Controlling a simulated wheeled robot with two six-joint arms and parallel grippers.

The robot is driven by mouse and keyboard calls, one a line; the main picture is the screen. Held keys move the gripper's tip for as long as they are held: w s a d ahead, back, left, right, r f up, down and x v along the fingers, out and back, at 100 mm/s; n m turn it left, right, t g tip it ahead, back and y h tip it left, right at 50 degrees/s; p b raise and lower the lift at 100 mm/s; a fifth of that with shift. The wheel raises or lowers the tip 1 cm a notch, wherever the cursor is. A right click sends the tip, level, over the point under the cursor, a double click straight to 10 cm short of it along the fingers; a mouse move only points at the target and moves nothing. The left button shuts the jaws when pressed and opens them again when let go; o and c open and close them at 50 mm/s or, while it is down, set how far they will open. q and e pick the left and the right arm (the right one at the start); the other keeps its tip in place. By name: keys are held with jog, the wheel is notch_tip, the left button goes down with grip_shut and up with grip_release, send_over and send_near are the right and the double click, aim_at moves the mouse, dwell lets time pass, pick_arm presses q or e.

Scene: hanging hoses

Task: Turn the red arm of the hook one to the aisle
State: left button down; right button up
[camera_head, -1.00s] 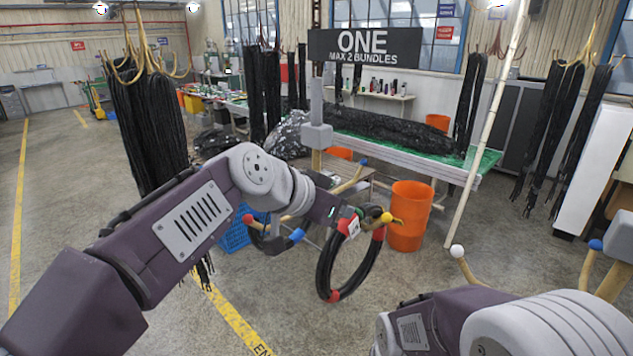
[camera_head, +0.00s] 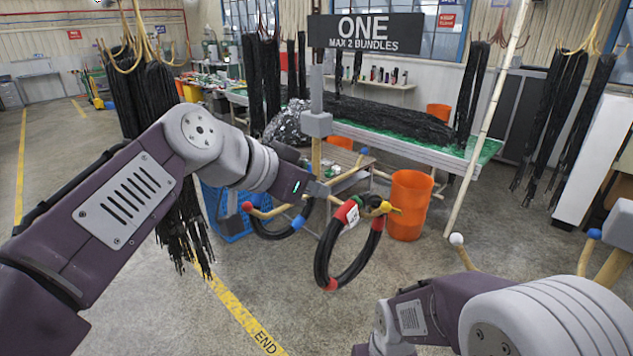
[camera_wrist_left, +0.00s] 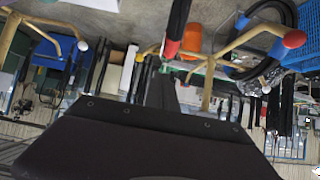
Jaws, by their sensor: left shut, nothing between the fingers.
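Hook one stands at centre under the black "ONE" sign (camera_head: 365,32). Its red-tipped arm (camera_head: 265,212) points left in the head view, with a black hose loop with blue bands (camera_head: 268,234) hanging by it. The red ball tip also shows at the right of the wrist view (camera_wrist_left: 294,39). A black hose loop with red bands (camera_head: 322,262) hangs at the yellow-tipped arm (camera_head: 386,207). A blue-tipped arm (camera_head: 363,151) points back right. My left gripper (camera_wrist_left: 165,88) is shut and empty, close to the hook's arms; its fingertips are hard to see in the head view. My right gripper is out of view.
An orange bin (camera_head: 410,205) stands right of the hook, and a blue crate (camera_head: 222,218) left behind it. Black bundles (camera_head: 180,225) hang at left. Another hook with white and blue tips (camera_head: 456,239) is near my right arm. A yellow floor line (camera_head: 235,312) runs below.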

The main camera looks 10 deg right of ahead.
pick_arm(q)
jog(key=s+a+b, duration=0.3)
jog(key=s+a, duration=0.1)
jog(key=a, duration=0.2)
jog(key=a+f+n+g+y+b, duration=0.1)
jog(key=a+f+b, duration=0.25)
jog(key=f, duration=0.75)
jog(key=w+a+f+n+g+y+b, duration=0.15)
jog(key=f+b, duration=0.35)
jog(key=f, duration=0.6)
jog(key=s+a+f+n+y+b, duration=0.15)
jog(key=a+f+b, duration=0.25)
jog(key=f, duration=0.7)
jog(key=s+a+f+n+g+y+b, duration=0.1)
jog(key=s+a+f+n, duration=0.1)
jog(key=f, duration=0.6)
jog(key=s+a+f+n+y+b, duration=0.1)
jog(key=s+a+f+n+y, duration=0.1)
jog(key=s+a+f, duration=0.3)
jog(key=s+a+f+n+g+y+b, duration=0.1)
jog(key=s+a+f+n+b, duration=0.1)
jog(key=f, duration=1)
jog(key=shift+s+a+n+g+y, duration=0.35)
jog(key=shift+s+a+n, duration=0.15)
jog(key=shift+s+a, duration=0.45)
